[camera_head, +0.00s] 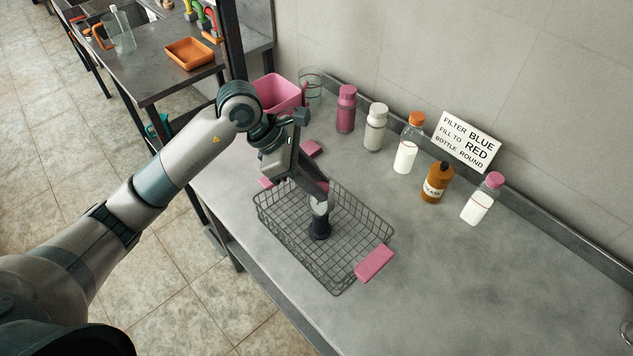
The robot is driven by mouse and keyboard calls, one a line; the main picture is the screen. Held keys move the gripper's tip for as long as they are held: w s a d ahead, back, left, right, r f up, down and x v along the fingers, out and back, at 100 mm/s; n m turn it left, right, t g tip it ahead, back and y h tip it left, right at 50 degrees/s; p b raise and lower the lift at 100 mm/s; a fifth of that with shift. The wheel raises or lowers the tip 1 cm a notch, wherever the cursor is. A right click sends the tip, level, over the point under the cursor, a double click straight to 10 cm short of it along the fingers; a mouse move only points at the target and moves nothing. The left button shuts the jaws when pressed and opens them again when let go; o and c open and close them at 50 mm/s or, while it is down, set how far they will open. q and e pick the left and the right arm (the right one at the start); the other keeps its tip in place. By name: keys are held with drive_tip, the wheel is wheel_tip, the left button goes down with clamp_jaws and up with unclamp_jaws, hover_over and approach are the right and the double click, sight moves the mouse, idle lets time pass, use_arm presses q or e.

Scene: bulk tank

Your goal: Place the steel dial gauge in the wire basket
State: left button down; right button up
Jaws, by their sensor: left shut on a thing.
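The wire basket (352,243) stands on the grey counter near its front edge. My left gripper (319,192) reaches over the basket from the left and points down. It is shut on the steel dial gauge (320,207), a pale round part with a dark lower part. The gauge is inside the basket's outline, toward its middle; I cannot tell whether it touches the basket floor. The gripper's fingers and wrist hide part of the gauge and the basket's back left side. My right gripper is not in view.
A pink block (374,263) lies at the basket's right front rim. Behind the basket are a pink bin (277,93), a glass beaker (311,86), several bottles and a sign (467,141) along the wall. The counter to the right is clear.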

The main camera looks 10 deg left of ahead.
use_arm(q)
drive_tip(key=c, duration=1.9)
unclamp_jaws()
drive_tip(key=shift+f, duration=0.1)
drive_tip(key=o, duration=0.4)
drive_tip(key=shift+o, duration=0.2)
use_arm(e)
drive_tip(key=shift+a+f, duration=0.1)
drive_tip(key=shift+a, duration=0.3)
use_arm(q)
drive_tip(key=shift+r, duration=0.2)
